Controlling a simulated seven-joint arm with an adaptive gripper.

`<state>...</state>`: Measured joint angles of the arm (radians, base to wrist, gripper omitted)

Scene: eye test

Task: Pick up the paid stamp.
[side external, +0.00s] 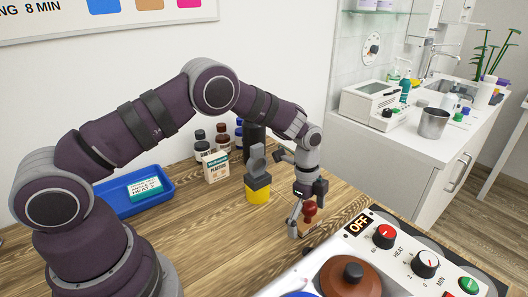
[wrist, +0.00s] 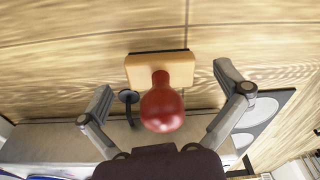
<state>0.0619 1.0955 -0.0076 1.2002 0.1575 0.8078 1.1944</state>
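A stamp with a round red handle and a pale wooden block stands in the wrist view (wrist: 162,108), its block on the wooden table. In the side view its red handle (side external: 310,209) shows beside my fingers; its base is hard to make out there. No lettering on it is readable, so I cannot tell whether it says paid. My gripper (side external: 303,222) is pointed down at the stamp. In the wrist view my gripper (wrist: 163,88) is open, one finger on each side of the stamp with a gap to both. Nothing is held.
A control panel (side external: 400,262) with knobs and a brown lidded pot (side external: 350,279) stand close at the front right. A yellow-based grey object (side external: 257,188), a plasters box (side external: 215,167), bottles (side external: 201,142) and a blue tray (side external: 107,207) are behind and left. Bare table lies at front left.

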